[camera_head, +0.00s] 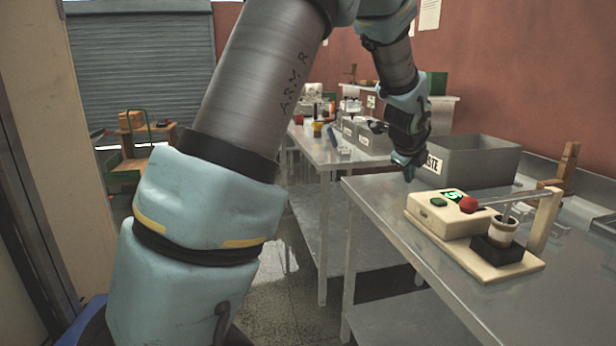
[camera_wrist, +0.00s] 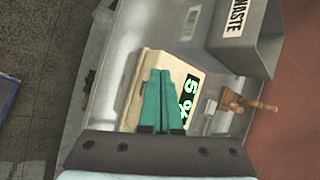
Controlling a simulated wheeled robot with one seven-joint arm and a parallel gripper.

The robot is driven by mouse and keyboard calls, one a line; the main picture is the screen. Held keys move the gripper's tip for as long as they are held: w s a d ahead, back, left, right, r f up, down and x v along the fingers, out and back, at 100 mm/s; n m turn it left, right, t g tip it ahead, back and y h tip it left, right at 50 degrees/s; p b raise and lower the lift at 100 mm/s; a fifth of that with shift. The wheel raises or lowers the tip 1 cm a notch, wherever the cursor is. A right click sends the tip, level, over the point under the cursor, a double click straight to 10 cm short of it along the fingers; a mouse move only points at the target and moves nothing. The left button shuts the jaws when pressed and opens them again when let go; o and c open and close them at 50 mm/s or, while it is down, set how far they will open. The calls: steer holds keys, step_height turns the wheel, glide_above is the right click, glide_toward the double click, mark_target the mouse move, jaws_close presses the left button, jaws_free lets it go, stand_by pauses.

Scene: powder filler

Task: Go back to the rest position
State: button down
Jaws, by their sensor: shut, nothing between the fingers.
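My gripper (camera_head: 408,175) is shut and empty. In the head view it points down above the near metal table (camera_head: 380,200), close to its left edge and left of the powder filler (camera_head: 445,217). The filler is a cream box with a green button, a red knob and a green display, on a base with a small cup (camera_head: 503,229) in a black holder. In the wrist view the green fingers (camera_wrist: 162,75) lie together in front of the filler (camera_wrist: 195,72), whose display reads "5" and a partly covered sign. The fingers hide part of the box.
A grey waste bin (camera_head: 480,160) stands behind the filler, and it also shows in the wrist view (camera_wrist: 247,45). A wooden piece (camera_head: 566,165) stands at the right. Another metal table (camera_head: 325,150) with several items lies further back. A cart (camera_head: 140,145) stands by the shutter.

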steer(key=s+a+f+n+g+y, duration=0.1)
steer(key=s+a+f+n, duration=0.1)
steer(key=a+n, duration=0.45)
steer(key=s+a+f+n+g+y, duration=0.15)
steer(key=a+n, duration=0.25)
steer(key=a, duration=0.6)
steer(key=s+a+f+n+y, duration=0.1)
steer(key=s+a+n, duration=0.2)
steer(key=a+n, duration=0.35)
steer(key=s+a+f+n+g, duration=0.2)
steer(key=s+a+f+n, duration=0.1)
steer(key=s+a+n, duration=0.8)
steer(key=shift+s+a+f+g, duration=0.35)
steer(key=shift+s+a, duration=0.45)
steer(key=shift+s, duration=0.3)
